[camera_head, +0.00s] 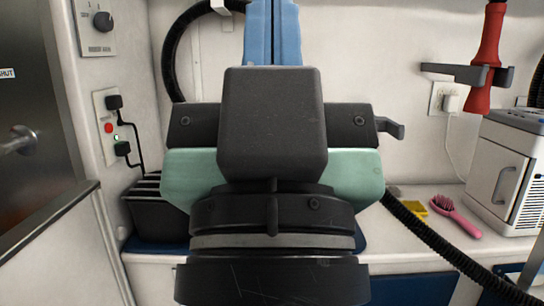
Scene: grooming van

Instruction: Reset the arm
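My arm (272,125) fills the middle of the camera_head view, close to the camera. Its dark, blocky links and round black joint stand upright in front of the counter and back wall. Pale green parts show on both sides of the dark block. My gripper's fingers do not show in this view, so I cannot see whether they hold anything. The arm hides the middle of the counter and part of the wall behind it.
A pink brush (456,215) and a yellow item (414,208) lie on the counter at right, beside a black hose (430,239). A white cabinet-like unit (497,180) stands at far right. A red dryer-like tool (486,60) hangs above. A dark door (35,120) is at left.

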